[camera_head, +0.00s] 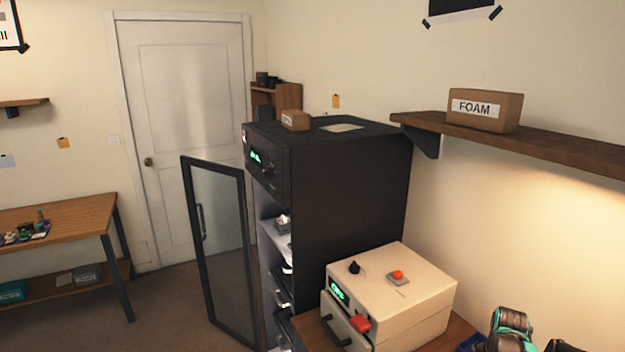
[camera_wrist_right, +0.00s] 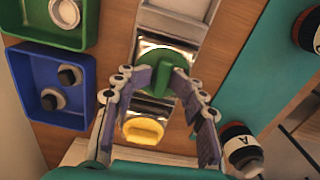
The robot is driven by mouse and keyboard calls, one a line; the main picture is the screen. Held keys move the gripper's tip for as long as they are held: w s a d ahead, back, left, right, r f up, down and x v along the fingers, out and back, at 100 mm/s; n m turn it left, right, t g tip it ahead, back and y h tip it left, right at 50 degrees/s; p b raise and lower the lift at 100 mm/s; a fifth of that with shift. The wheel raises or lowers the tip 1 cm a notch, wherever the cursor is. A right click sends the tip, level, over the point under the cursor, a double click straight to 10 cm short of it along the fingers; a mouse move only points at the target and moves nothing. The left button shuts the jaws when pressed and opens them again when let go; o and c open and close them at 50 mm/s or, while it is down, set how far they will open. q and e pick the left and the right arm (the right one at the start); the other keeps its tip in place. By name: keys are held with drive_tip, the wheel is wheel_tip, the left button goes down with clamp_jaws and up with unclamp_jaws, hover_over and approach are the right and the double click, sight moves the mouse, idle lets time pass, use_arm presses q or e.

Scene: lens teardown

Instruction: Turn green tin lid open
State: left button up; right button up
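In the right wrist view the green tin lid (camera_wrist_right: 170,92) has a raised grip bar and sits on a shiny square tin in the middle. The fingertips hide part of the lid's edges. No open gap shows between lid and tin. The head view does not show the tin. A teal and dark arm part of mine (camera_head: 512,325) shows at its lower right edge. My left gripper is in neither view.
A yellow lid (camera_wrist_right: 142,130) sits on a tin just below. A blue tray (camera_wrist_right: 52,118) and a green tray (camera_wrist_right: 88,18) hold small round parts at left. A bottle (camera_wrist_right: 240,145) stands at right. In the head view a beige box machine (camera_head: 420,290) stands beside a black cabinet (camera_head: 350,190).

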drive_tip(key=shift+r+p, duration=2.25)
drive_tip(key=shift+r, duration=1.45)
drive_tip(key=shift+r, duration=0.1)
wheel_tip(320, 180, up, 6)
drive_tip(key=p, duration=0.3)
drive_tip(key=shift+p, duration=0.4)
drive_tip(key=shift+a, duration=0.1)
